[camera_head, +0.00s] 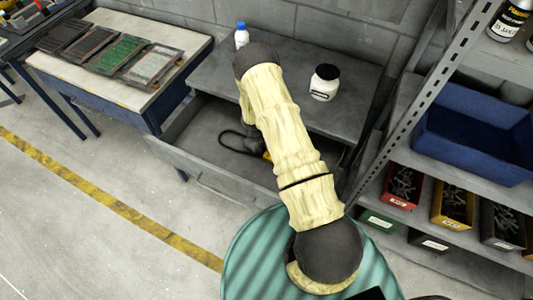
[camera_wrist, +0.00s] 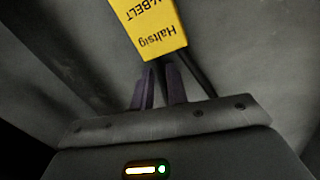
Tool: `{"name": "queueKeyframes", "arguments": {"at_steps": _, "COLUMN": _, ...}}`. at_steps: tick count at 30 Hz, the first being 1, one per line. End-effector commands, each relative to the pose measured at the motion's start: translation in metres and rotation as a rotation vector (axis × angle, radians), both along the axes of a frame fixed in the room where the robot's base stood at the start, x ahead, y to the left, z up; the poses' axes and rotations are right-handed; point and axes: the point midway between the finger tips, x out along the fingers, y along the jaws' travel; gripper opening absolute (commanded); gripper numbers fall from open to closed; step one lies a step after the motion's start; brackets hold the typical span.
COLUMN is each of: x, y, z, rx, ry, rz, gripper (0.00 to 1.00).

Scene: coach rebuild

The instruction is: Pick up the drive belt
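The drive belt is a black loop (camera_head: 226,136) in the open grey drawer, partly hidden behind my arm in the head view. Its yellow sleeve (camera_wrist: 150,25), printed "V-BELT", fills the top middle of the wrist view. A bit of that sleeve also shows beside my arm in the head view (camera_head: 267,157). In the wrist view my gripper (camera_wrist: 160,78) has its two dark fingers close together, with a black belt strand between them just below the sleeve. Another strand runs past the right finger.
The drawer (camera_head: 205,165) is pulled out under a grey bench (camera_head: 300,105) bearing a white jar (camera_head: 324,83) and a small blue-capped bottle (camera_head: 241,36). A shelf rack with a blue bin (camera_head: 475,135) stands right. A table with boards (camera_head: 120,55) stands left.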

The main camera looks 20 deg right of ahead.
Motion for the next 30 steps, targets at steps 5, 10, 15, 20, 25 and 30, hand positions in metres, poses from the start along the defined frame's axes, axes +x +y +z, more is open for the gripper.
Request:
{"name": "queueKeyframes", "arguments": {"at_steps": 5, "x": 0.0, "y": 0.0, "z": 0.0, "rx": 0.0, "ry": 0.0, "rz": 0.0, "gripper": 0.15}}
{"name": "queueKeyframes", "arguments": {"at_steps": 10, "x": 0.0, "y": 0.0, "z": 0.0, "rx": 0.0, "ry": 0.0, "rz": 0.0, "gripper": 0.0}}
{"name": "queueKeyframes", "arguments": {"at_steps": 15, "x": 0.0, "y": 0.0, "z": 0.0, "rx": 0.0, "ry": 0.0, "rz": 0.0, "gripper": 0.0}}
{"name": "queueKeyframes", "arguments": {"at_steps": 20, "x": 0.0, "y": 0.0, "z": 0.002, "rx": 0.0, "ry": 0.0, "rz": 0.0, "gripper": 0.0}}
{"name": "queueKeyframes", "arguments": {"at_steps": 25, "x": 0.001, "y": 0.0, "z": 0.013, "rx": 0.001, "ry": -0.003, "rz": 0.0, "gripper": 0.0}}
{"name": "queueKeyframes", "arguments": {"at_steps": 30, "x": 0.001, "y": 0.0, "z": 0.037, "rx": 0.0, "ry": -0.004, "rz": -0.002, "gripper": 0.0}}
